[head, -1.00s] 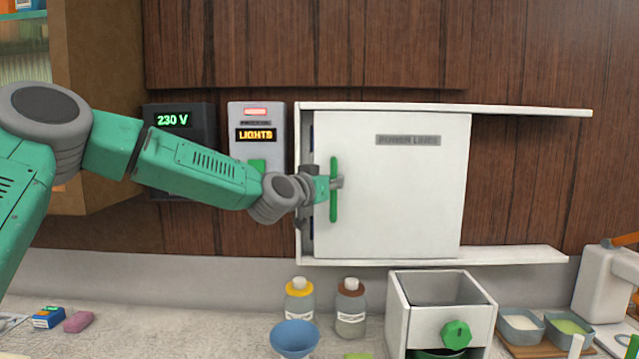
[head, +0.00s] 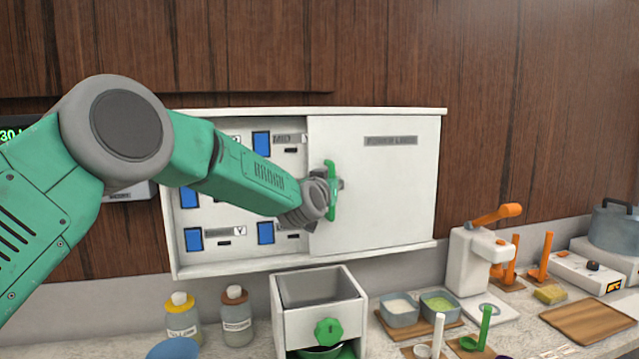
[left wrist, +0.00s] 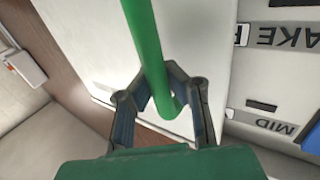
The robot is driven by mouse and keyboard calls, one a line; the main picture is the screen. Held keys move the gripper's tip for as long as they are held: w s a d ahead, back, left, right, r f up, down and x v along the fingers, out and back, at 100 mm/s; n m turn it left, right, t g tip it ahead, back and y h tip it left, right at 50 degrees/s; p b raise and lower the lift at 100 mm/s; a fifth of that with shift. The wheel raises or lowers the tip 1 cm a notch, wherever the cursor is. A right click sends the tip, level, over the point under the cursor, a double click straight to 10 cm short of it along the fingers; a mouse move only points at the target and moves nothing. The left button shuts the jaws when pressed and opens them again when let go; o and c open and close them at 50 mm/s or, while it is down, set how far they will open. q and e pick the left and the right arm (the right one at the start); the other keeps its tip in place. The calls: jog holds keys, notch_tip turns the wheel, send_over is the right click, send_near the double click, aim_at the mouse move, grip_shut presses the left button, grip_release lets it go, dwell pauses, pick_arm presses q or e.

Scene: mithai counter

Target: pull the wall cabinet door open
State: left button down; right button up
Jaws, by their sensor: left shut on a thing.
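The wall cabinet (head: 300,262) is a white box on the wood wall with a white sliding door (head: 390,200). The door covers its right part, and the left part is uncovered, showing blue switches (head: 194,239) and label strips. The door's green vertical handle (head: 332,205) is at its left edge; it also shows in the left wrist view (left wrist: 145,35). My left gripper (head: 334,184) is shut on the handle, its fingers on both sides of the bar in the left wrist view (left wrist: 160,92). My right gripper is not in view.
My left arm hides part of the cabinet's left side. Below stand two bottles (head: 236,322), a white bin with a green knob (head: 318,305), small tubs (head: 440,304) and a white press with an orange lever (head: 470,262). The wall right of the cabinet is clear.

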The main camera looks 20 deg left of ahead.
pick_arm(q)
jog(key=shift+w+d, duration=0.2)
jog(key=shift+d, duration=0.4)
jog(key=shift+s+a, duration=0.2)
jog(key=shift+a, duration=0.4)
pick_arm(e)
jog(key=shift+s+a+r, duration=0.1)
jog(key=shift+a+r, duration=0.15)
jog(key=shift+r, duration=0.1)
pick_arm(q)
jog(key=c, duration=1.5)
grip_release()
jog(key=shift+d, duration=0.15)
jog(key=shift+c, duration=0.2)
jog(key=shift+o, duration=0.3)
jog(key=shift+w+d, duration=0.1)
jog(key=shift+d, duration=0.35)
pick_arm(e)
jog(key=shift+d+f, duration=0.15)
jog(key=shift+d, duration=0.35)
pick_arm(q)
jog(key=shift+s+a, duration=0.2)
jog(key=shift+s, duration=0.3)
jog(key=s, duration=1.1)
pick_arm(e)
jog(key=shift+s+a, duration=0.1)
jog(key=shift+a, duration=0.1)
